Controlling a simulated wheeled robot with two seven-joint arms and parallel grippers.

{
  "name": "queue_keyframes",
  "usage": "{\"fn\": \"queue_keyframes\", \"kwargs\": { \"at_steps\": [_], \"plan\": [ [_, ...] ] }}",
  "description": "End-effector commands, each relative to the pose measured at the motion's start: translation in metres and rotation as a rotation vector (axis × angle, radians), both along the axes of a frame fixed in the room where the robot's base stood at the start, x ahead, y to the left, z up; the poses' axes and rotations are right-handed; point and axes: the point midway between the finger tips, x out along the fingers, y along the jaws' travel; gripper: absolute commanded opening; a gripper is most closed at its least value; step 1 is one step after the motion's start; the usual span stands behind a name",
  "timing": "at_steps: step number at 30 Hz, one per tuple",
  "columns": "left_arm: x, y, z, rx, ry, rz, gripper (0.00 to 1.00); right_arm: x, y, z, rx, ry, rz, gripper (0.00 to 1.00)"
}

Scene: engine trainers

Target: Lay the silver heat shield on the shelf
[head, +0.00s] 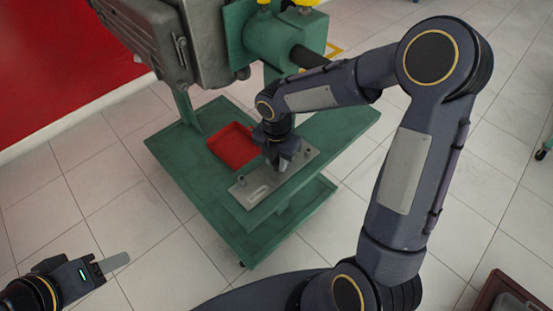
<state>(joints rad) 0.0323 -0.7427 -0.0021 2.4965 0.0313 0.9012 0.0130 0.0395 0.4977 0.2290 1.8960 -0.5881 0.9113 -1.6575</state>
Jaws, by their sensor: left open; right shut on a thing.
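The silver heat shield (259,193) is a flat grey plate with small round posts near its ends and a slot in its face. It lies flat at or just over the front of the green shelf (187,143); I cannot tell whether it fully touches. My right gripper (281,164) points down and is shut on the heat shield, near its middle; the exact grip is partly hidden by the fingers. My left gripper (118,261) is open and empty, low at the left over the floor, well away from the shelf.
A red tray (233,146) sits on the shelf just behind the heat shield. A grey engine block (160,40) and green stand parts (262,38) rise above the shelf's back. A dark reddish-brown edged object (505,294) is at the bottom right. The tiled floor at left is clear.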

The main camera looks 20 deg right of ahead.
Motion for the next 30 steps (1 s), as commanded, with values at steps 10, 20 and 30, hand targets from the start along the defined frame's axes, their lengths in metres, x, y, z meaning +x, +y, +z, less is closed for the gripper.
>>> {"fn": "queue_keyframes", "kwargs": {
  "at_steps": [10, 20, 30],
  "plan": [
    [0.000, 0.000, -0.001, 0.000, 0.000, 0.000, 0.50, 0.000, 0.000, -0.003, 0.000, 0.000, 0.000, 0.48],
    [0.000, 0.000, 0.003, 0.000, 0.000, 0.000, 0.50, 0.001, 0.000, 0.010, 0.000, -0.003, -0.001, 0.48],
    [0.000, 0.000, 0.014, 0.000, 0.000, 0.000, 0.50, 0.000, 0.000, 0.065, 0.000, -0.002, 0.000, 0.48]
  ]
}}
